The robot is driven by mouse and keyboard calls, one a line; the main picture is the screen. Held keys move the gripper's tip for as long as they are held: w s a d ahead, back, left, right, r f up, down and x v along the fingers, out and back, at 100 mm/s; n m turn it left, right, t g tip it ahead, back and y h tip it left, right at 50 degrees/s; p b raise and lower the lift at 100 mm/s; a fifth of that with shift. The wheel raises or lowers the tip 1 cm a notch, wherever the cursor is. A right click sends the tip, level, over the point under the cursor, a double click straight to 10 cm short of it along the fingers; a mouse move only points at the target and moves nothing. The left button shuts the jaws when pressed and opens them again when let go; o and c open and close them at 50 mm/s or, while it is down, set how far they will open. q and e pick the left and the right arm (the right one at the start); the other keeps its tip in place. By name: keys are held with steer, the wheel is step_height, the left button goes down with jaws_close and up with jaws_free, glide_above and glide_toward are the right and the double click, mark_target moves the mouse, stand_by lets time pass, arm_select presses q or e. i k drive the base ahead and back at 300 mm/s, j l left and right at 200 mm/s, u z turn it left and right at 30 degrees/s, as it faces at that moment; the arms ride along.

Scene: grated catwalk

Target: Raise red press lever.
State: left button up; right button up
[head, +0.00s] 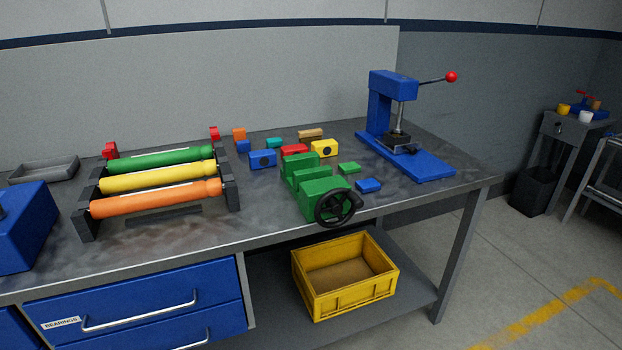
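The blue press (380,105) stands on its flat blue base at the right end of the workbench. Its lever (432,80) is a thin dark rod ending in a red ball knob (451,77). The lever sticks out to the right from the press head and tilts slightly upward. A vertical silver ram (401,115) comes down from the head to a dark block (397,139) on the base. Neither of my grippers shows in the head view.
The grey workbench (270,212) also carries a green vise (318,190) with a black handwheel, several coloured blocks, and a rack of rollers (158,181). A yellow crate (325,306) sits on the lower shelf. Floor is open to the right of the bench.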

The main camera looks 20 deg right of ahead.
mark_target(451, 76)
steer(key=z, duration=1.45)
